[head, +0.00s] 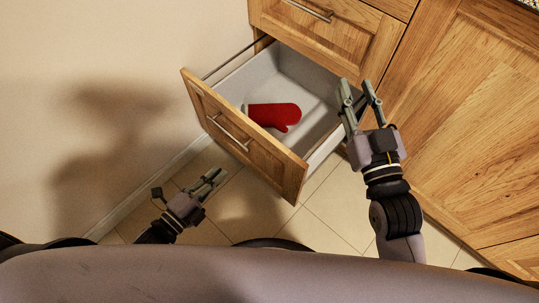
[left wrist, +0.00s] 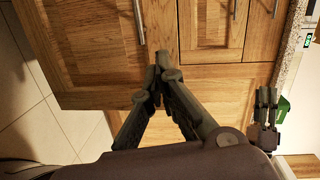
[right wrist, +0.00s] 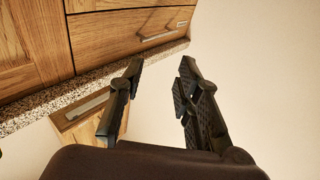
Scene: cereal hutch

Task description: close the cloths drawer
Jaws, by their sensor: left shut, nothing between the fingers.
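The cloths drawer (head: 272,166) stands pulled out from the wooden cabinet in the head view, with a bar handle (head: 229,133) on its front. A red mitt (head: 272,116) lies inside on its pale floor. My left gripper (head: 217,175) is shut and empty, in front of the drawer front and apart from it in the picture. It also shows shut in the left wrist view (left wrist: 158,68). My right gripper (head: 356,87) is open and empty, overlapping the drawer's right rear side in the picture; its height is unclear. Its spread fingers fill the right wrist view (right wrist: 160,72).
A closed drawer (head: 325,32) with a handle sits above the open one. A large wooden panel (head: 470,110) stands at the right. A plain wall (head: 90,60) rises at the left. Tiled floor (head: 240,195) lies clear before the drawer. A speckled counter edge (right wrist: 50,100) shows in the right wrist view.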

